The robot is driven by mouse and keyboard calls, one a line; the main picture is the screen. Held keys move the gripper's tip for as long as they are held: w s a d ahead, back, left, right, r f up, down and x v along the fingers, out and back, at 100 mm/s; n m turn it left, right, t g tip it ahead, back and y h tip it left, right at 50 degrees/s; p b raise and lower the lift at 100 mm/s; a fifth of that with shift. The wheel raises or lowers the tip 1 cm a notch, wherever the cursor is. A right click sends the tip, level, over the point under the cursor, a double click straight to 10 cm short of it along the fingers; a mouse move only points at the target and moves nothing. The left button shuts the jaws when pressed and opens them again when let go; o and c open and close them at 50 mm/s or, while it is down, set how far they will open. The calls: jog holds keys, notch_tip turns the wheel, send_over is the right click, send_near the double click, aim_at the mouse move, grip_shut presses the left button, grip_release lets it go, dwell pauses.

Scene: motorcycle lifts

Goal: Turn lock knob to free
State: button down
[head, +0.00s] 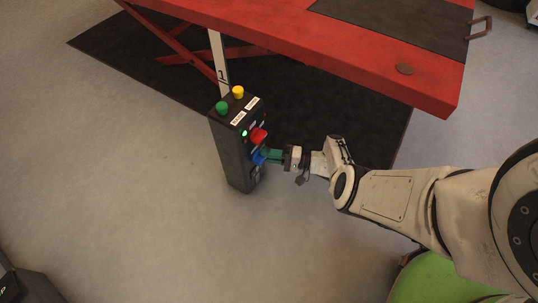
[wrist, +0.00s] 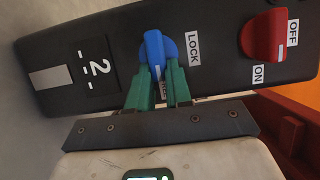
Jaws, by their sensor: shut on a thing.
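The blue lock knob (wrist: 154,46) is on the black face of the control box (head: 230,155). In the wrist view a LOCK label (wrist: 193,49) is to its right, and a mostly covered label (wrist: 164,88) is below it. The knob's ridge runs nearly up and down in the wrist view, its white line at the lower end towards the covered label. My gripper (wrist: 160,78) has its green fingers on both sides of the ridge and is shut on it. In the head view the knob (head: 258,158) is partly behind my gripper (head: 268,156).
A red knob (wrist: 264,36) with OFF and ON labels sits beside the blue one. Green (head: 222,108) and yellow (head: 238,92) buttons are on the box top. The red lift (head: 400,85) stands behind. Floor left of the box is clear.

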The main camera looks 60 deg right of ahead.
jog(key=c, duration=1)
grip_release()
jog(key=shift+c, duration=0.2)
jog(key=v, duration=1)
jog(key=shift+s+d, duration=0.2)
jog(key=shift+s, duration=0.15)
jog(key=shift+f, duration=0.1)
